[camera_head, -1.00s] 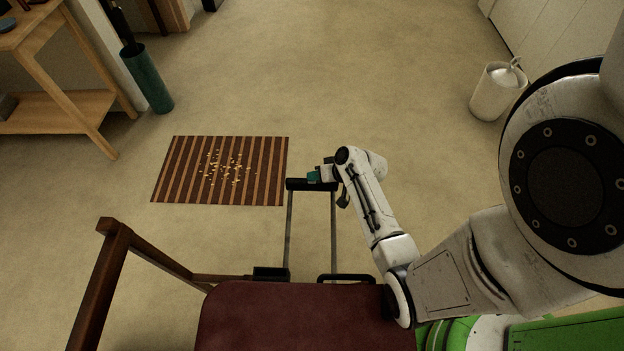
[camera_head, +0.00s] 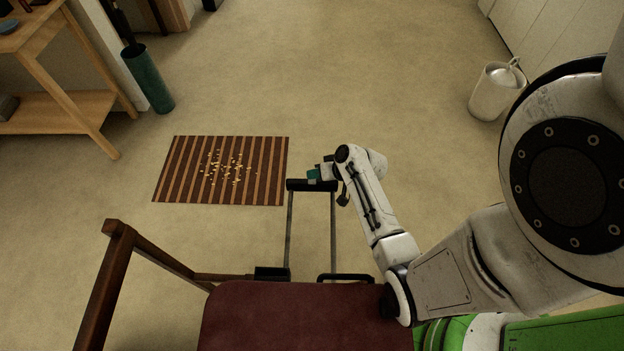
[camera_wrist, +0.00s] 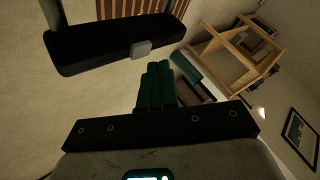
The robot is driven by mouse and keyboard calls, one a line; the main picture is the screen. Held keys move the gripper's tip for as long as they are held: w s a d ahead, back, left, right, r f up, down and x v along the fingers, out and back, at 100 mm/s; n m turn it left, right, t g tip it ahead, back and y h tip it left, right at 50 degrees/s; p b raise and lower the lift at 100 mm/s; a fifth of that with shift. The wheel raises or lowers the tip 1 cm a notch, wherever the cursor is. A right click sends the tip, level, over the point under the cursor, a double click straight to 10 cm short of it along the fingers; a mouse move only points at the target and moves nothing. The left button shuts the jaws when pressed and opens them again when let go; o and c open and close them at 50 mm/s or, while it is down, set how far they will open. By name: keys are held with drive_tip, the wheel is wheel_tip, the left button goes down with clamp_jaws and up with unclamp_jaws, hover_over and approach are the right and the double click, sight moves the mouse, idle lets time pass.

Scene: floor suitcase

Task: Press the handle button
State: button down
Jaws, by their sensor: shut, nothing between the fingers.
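A dark red suitcase (camera_head: 300,318) lies at the bottom of the head view. Its pulled-out handle has two grey rods and a black grip (camera_head: 296,185). In the wrist view the black grip (camera_wrist: 95,47) crosses the upper left, with a small grey button (camera_wrist: 141,50) on its near edge. My gripper (camera_head: 314,176) is at the grip's right half in the head view. In the wrist view the green fingers of my gripper (camera_wrist: 158,66) are together and empty, with tips just below and right of the button. I cannot tell whether they touch the grip.
A brown wooden frame (camera_head: 98,285) stands left of the suitcase. A striped mat (camera_head: 180,170) with small yellowish bits lies beyond. The middle floor is clear.

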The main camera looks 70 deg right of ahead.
sight(315, 182)
drive_tip(key=shift+r+p, duration=2.2)
drive_tip(key=shift+r, duration=0.3)
